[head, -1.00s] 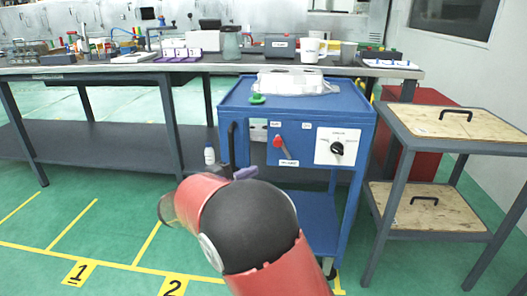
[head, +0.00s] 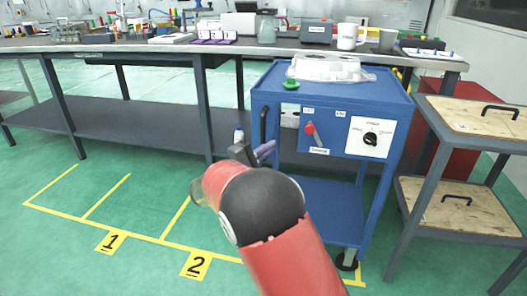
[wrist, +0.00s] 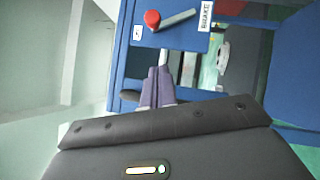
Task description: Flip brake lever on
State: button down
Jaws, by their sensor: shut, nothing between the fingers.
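The brake lever (head: 315,136) is on the front of a blue cart (head: 283,96). Its red knob is at the upper left and its grey bar slants down to the right, above a small label. In the wrist view the lever (wrist: 178,19) appears sideways at the top, beside a label reading BRAKE (wrist: 206,16). My gripper (head: 268,149) has purple fingers pressed together and empty. It is left of and below the lever in the head view. In the wrist view the fingertips (wrist: 158,72) point at the cart front below the lever, with no visible contact.
A white panel with a black rotary knob (head: 371,139) is right of the lever. A black handle (head: 264,125) is at the cart's left edge. A clear-covered tray (head: 326,68) and green item (head: 291,85) lie on top. A wooden-topped trolley (head: 480,117) stands right.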

aim_at(310, 129)
jog(key=w+d+r, duration=0.2)
jog(key=w+d, duration=0.1)
jog(key=d, duration=0.4)
jog(key=shift+w+d+r+p, duration=0.15)
jog(key=shift+w+d+p, duration=0.15)
jog(key=shift+p, duration=0.15)
jog(key=shift+r, duration=0.1)
jog(key=d+r+m+g+b, duration=0.1)
jog(key=b, duration=0.1)
jog(key=d+m+y+b, duration=0.1)
jog(key=m+b, duration=0.1)
jog(key=d+r+m+g+y+b, duration=0.1)
jog(key=d+m+b, duration=0.1)
jog(key=shift+s+r+g, duration=0.3)
jog(key=shift+s+d+r+m+g+y+b, duration=0.1)
jog(key=shift+d+r+m+g+y+b, duration=0.1)
jog(key=shift+d+m+y+b, duration=0.4)
jog(key=shift+s+d+r+m+g+y+b, duration=0.15)
jog(key=shift+d+m+g+y+b, duration=0.05)
jog(key=shift+d+m+y+b, duration=0.4)
jog(key=shift+s+d+r+m+g+y+b, duration=0.1)
jog(key=shift+d+r+m+g+y+b, duration=0.1)
jog(key=shift+d+m+y+b, duration=0.4)
jog(key=shift+d, duration=0.15)
